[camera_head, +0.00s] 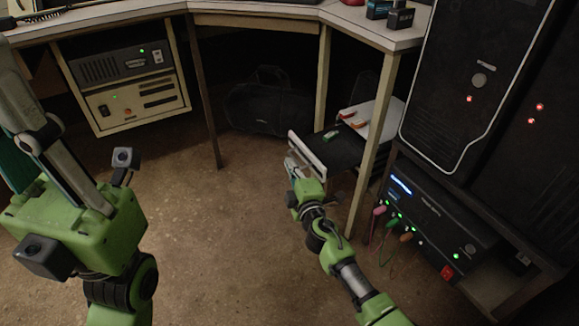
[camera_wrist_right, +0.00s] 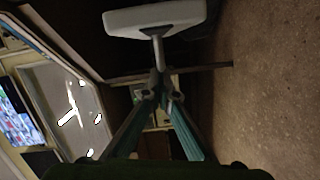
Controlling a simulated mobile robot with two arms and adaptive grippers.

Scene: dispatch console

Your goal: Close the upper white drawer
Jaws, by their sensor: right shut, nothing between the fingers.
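The white drawer front (camera_head: 307,154) stands pulled out below the desk at right of centre.
A table leg (camera_head: 373,150) stands just right of the drawer. A black computer tower (camera_head: 470,85) and a lit device with cables (camera_head: 435,215) are at right. A beige-framed rack (camera_head: 130,85) is at left. A dark bag (camera_head: 265,105) lies behind. The middle floor is clear.

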